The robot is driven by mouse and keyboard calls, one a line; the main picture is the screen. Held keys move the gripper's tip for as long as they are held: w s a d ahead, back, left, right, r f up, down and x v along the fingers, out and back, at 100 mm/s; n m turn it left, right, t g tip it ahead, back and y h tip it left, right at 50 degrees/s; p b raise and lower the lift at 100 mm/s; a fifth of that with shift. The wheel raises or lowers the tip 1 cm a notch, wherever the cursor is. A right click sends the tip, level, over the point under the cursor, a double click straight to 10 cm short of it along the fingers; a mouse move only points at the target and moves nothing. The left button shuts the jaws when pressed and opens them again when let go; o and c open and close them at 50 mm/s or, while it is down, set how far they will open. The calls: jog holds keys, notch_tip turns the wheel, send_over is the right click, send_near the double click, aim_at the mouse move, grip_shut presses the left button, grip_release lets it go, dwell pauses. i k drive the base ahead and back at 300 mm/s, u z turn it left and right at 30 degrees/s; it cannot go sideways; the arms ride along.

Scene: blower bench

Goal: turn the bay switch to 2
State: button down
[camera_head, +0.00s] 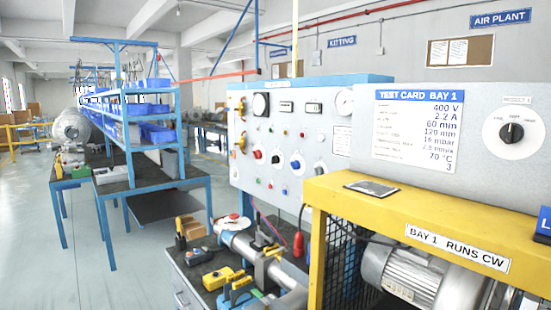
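A rotary switch with a round white dial plate (496,146) and a black knob (511,133) is on the grey panel at the right. Small marks surround the knob, too small to read surely, and I cannot tell which number it points to. A small label (517,100) sits above the dial, also too small to read surely. I see nothing touching the knob. My gripper is not in view.
A yellow frame (400,208) labelled "BAY 1 RUNS CW" stands below the panel, over a grey motor (424,277). A test card (417,130) is left of the switch. A cluttered bench (185,262) is lower centre; open floor lies left.

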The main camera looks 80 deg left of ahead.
aim_at(318, 170)
jog(key=u, duration=2.5)
jog(key=k, duration=0.65)
jog(key=u, duration=0.3)
jog(key=i, duration=0.5)
jog(key=u, duration=0.2)
